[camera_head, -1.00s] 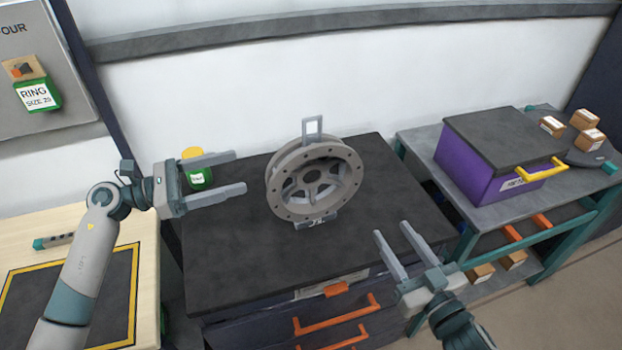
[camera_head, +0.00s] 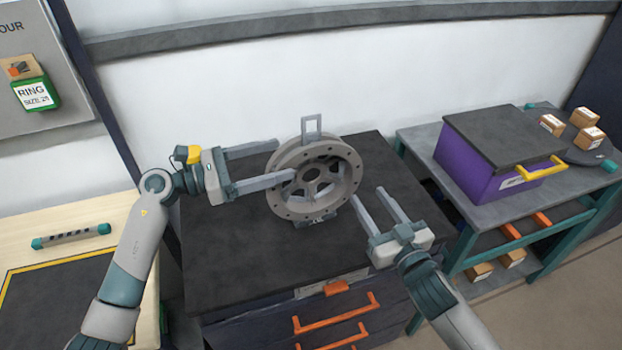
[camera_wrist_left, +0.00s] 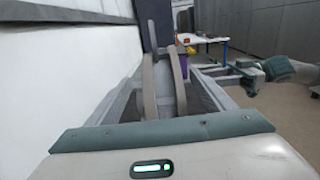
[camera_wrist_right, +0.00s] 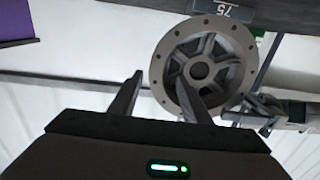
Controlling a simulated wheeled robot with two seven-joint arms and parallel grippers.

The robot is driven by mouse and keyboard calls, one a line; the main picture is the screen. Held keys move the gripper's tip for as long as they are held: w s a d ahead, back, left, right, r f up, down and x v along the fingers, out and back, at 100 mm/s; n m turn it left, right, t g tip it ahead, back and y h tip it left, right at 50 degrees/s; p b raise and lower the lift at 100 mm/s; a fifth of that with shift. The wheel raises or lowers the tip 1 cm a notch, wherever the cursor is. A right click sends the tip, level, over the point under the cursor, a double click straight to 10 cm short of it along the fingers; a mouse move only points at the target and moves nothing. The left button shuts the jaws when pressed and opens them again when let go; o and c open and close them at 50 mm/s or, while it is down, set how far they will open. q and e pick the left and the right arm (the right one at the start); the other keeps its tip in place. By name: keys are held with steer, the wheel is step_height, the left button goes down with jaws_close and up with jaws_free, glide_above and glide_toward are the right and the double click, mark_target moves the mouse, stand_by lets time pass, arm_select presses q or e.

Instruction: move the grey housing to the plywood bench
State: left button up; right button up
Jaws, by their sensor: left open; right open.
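The grey housing (camera_head: 284,196), a round flanged wheel shape with spokes, stands upright in a grey stand on the dark-topped drawer cabinet (camera_head: 230,265). It also shows edge-on in the left wrist view (camera_wrist_left: 150,85) and face-on in the right wrist view (camera_wrist_right: 163,72). My left gripper (camera_head: 287,163) is open at the housing's left side, one finger overlapping its rim in the head view; I cannot tell if they touch. My right gripper (camera_head: 367,200) is open just right of the housing, apart from it. The plywood bench (camera_head: 75,218) is at the left.
A black mat with a yellow border (camera_head: 50,300) and a teal-ended bar (camera_head: 71,236) lie on the bench. A purple bin (camera_head: 465,172) with a dark lid and several small boxes (camera_head: 587,139) are on the right table. The cabinet top is clear around the housing.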

mark_target(291, 154)
arm_select(q)
steer(key=x, duration=0.7)
steer(key=shift+d, duration=0.15)
arm_select(e)
steer(key=x, duration=0.7)
steer(key=shift+w, duration=0.15)
arm_select(q)
steer(key=c, duration=1)
arm_select(e)
steer(key=c, duration=1)
arm_select(q)
jaws_close()
arm_select(e)
jaws_close()
arm_select(q)
steer(key=shift+w+r, duration=0.15)
steer(key=shift+r, duration=0.05)
arm_select(e)
steer(key=shift+w+r, duration=0.1)
steer(key=shift+r, duration=0.05)
